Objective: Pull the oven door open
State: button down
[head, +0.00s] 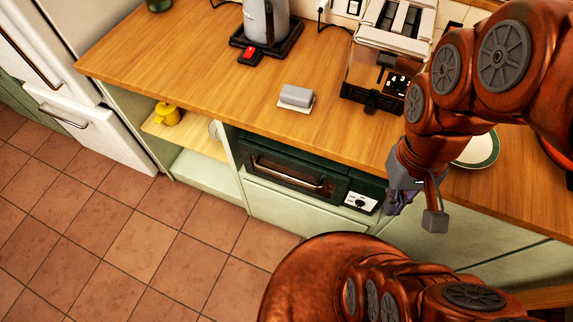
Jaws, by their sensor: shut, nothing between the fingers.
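The dark green oven (340,187) sits in a bay under the wooden counter. Its door (262,172) looks shut, with a long metal bar handle (288,176) across its front. A control panel with a pale knob (360,203) is at the oven's right end. My gripper (399,201) is at the counter's front edge, just right of the knob panel in the picture and apart from the handle. It is shut and empty. Its fingers are small and partly hidden by the wrist.
A yellow pot (167,115) is on the open shelf left of the oven. The tiled floor (130,245) before the oven is clear.

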aim_at(303, 173)
jog(key=u, duration=0.45)
jog(key=k, duration=0.8)
jog(key=u, duration=1.2)
jog(key=i, duration=0.5)
jog(key=u, duration=0.05)
